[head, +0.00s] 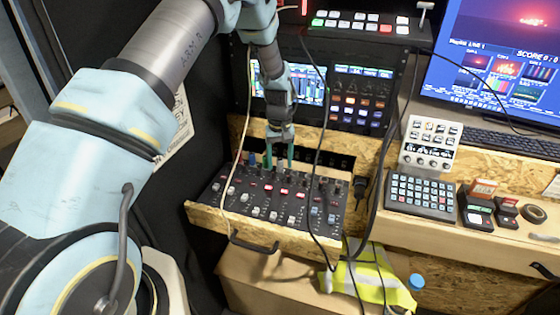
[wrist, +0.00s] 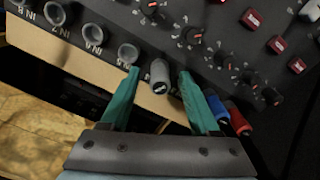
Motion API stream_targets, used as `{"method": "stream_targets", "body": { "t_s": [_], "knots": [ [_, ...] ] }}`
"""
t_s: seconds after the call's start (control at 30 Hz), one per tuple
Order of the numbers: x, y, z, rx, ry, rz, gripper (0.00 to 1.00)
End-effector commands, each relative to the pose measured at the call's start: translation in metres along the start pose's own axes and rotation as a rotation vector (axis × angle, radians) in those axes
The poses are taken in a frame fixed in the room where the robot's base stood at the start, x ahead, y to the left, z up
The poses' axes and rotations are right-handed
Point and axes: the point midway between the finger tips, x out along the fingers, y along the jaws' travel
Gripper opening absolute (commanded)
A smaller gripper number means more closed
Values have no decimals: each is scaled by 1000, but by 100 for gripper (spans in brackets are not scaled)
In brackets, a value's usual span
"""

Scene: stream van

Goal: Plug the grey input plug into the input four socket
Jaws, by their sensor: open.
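My gripper (wrist: 160,72) is open, its two teal fingers pointing at the mixer's rear edge in the wrist view. A grey plug (wrist: 160,76) with a dark, marked end stands between the fingers, in line with the socket row. I cannot tell how deep it sits or whether either finger touches it. Open round sockets (wrist: 128,53) with small IN labels lie to its left; I cannot read the number at the plug surely. In the head view my gripper (head: 279,155) is at the back edge of the mixer (head: 270,205), hiding the grey plug.
A blue plug (wrist: 217,107) and a red plug (wrist: 238,119) stand close right of my right finger. Dark cables (head: 318,120) hang in front of the rack and cross the mixer. A keypad (head: 422,195) and stream deck (head: 430,143) stand on the right bench.

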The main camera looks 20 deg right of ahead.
Motion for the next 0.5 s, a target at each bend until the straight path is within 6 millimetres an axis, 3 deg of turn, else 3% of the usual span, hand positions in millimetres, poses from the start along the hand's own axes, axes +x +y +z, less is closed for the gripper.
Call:
{"method": "stream_targets", "body": {
  "t_s": [0.27,0.5],
  "knots": [
    [-8,0,-1,0,2,1,62],
    [-51,0,-1,0,5,2,62]
  ]
}}
